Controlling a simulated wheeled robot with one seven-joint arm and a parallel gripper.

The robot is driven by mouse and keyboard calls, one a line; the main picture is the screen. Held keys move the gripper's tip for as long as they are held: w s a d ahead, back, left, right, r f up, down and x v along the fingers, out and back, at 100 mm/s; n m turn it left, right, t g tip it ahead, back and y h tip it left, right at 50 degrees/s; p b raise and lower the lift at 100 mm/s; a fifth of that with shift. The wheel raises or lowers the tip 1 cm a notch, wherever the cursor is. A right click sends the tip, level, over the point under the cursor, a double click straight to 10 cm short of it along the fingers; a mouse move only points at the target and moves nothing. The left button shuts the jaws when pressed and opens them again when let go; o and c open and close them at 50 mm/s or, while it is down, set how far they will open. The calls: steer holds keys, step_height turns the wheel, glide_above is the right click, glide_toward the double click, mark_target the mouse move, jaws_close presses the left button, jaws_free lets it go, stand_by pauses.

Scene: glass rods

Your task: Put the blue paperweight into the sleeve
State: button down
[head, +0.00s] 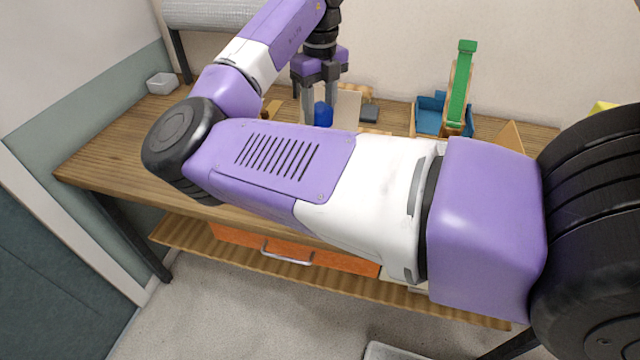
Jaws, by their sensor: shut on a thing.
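The blue paperweight (323,115) is a small, dark blue rounded piece in the head view, just beyond my arm. My gripper (321,117) points down over the workbench and is shut on the paperweight, with one finger on each side. My forearm hides what lies below it, so I cannot tell its height above the bench. I cannot make out the sleeve for certain; a pale flat board or panel (348,108) stands or lies just right of the gripper.
The wooden workbench (110,155) runs along the wall. A blue bin (429,117) with a tall green piece (461,85) stands to the right. A small dark block (369,113) lies nearer the gripper. A grey box (161,83) sits at the far left.

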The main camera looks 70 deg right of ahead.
step_height(320, 180, down, 20)
steer(key=shift+r+p, duration=0.15)
steer(key=shift+p, duration=0.95)
steer(key=shift+f, duration=0.3)
steer(key=c, duration=1.1)
jaws_free()
steer(key=shift+r, duration=0.1)
step_height(320, 180, up, 12)
steer(key=shift+r+b, duration=0.25)
steer(key=shift+b, duration=0.75)
steer(key=shift+s, duration=0.1)
